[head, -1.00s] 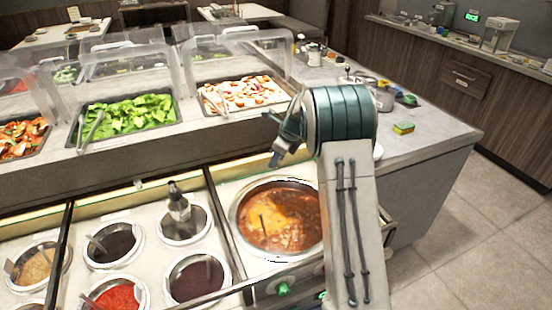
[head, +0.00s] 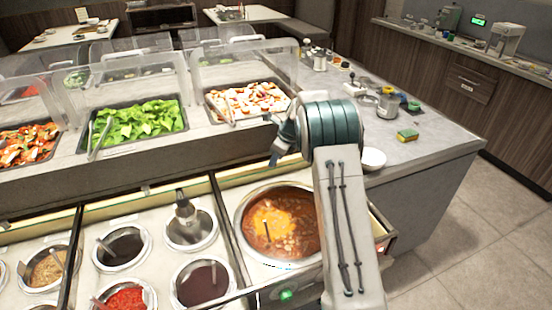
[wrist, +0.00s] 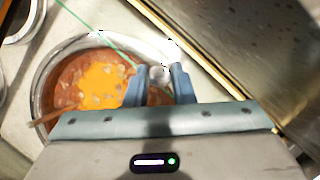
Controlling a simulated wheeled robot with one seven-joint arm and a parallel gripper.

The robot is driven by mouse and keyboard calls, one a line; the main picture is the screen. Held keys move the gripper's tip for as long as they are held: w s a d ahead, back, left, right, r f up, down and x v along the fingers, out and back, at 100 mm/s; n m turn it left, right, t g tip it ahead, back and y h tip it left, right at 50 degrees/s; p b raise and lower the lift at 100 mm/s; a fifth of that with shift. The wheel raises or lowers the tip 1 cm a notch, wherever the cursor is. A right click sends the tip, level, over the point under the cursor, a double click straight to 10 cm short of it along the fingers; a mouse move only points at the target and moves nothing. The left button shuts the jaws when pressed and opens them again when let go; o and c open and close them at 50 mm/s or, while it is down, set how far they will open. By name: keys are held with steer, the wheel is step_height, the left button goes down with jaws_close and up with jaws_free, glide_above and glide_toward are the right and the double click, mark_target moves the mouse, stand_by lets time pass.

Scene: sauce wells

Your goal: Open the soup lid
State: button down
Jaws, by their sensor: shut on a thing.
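The soup pot (head: 243,244) is a round metal well of orange-brown soup, set in the counter at the lower middle of the head view. It also shows in the wrist view (wrist: 42,98). My gripper (head: 274,160) is above and behind the pot in the head view, pointing down. In the wrist view my gripper (wrist: 160,72) has its two blue fingers closed around a small grey knob (wrist: 158,75), seemingly the soup lid's handle. The lid itself is hard to make out and looks clear; the soup shows plainly. My gripper hides the near part of the pot in the wrist view.
Several sauce wells with ladles, such as the dark one (head: 200,284), sit left of the pot. Trays of lettuce (head: 140,122) and sliced toppings (head: 247,100) stand behind under clear guards. A sponge (head: 407,135) and plates (head: 373,158) lie on the right counter.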

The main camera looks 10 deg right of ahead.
steer(key=c, duration=1.2)
jaws_free()
steer(key=shift+c, duration=0.2)
steer(key=shift+r, duration=0.1)
steer(key=v, duration=1.3)
steer(key=shift+s+d+r+b, duration=0.2)
steer(key=shift+r+b, duration=0.1)
steer(key=shift+b, duration=0.15)
